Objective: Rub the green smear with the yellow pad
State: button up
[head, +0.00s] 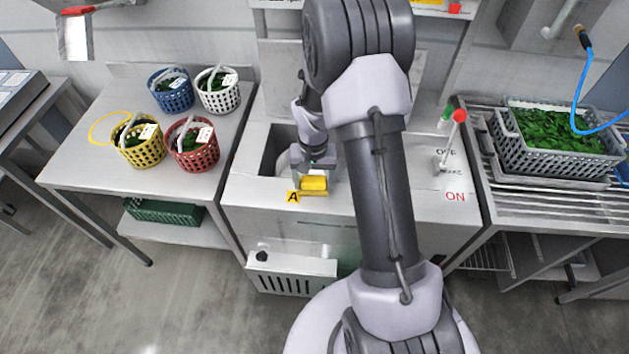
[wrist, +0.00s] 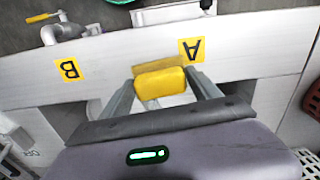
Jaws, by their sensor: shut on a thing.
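The yellow pad (head: 314,183) is at the front edge of the steel machine top, just right of the label A (head: 293,197). My gripper (head: 313,176) is shut on it from above. In the wrist view the pad (wrist: 160,84) sits between the two fingers, close to the steel top. A dull yellow strip (wrist: 158,65) shows beside the pad; I cannot tell if it is a reflection or a separate piece. I see no green smear on the bare steel in either view; the pad, gripper and arm hide part of the top.
An open basin (head: 275,152) lies left of my gripper. A red-knobbed lever (head: 455,130) stands at the right. Several baskets of greens, including a red one (head: 193,146), stand on the left table. A grey crate (head: 548,165) of greens sits on the right rack.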

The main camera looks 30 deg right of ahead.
jog(key=r, duration=0.1)
jog(key=r+p, duration=0.1)
jog(key=r, duration=0.2)
jog(key=shift+s+a+r+p, duration=0.15)
jog(key=shift+s+p, duration=0.1)
jog(key=shift+p, duration=0.1)
jog(key=shift+w+r+p, duration=0.15)
jog(key=shift+r+p, duration=0.35)
jog(key=shift+r, duration=0.1)
jog(key=shift+r+p, duration=1)
jog(key=shift+r, duration=0.45)
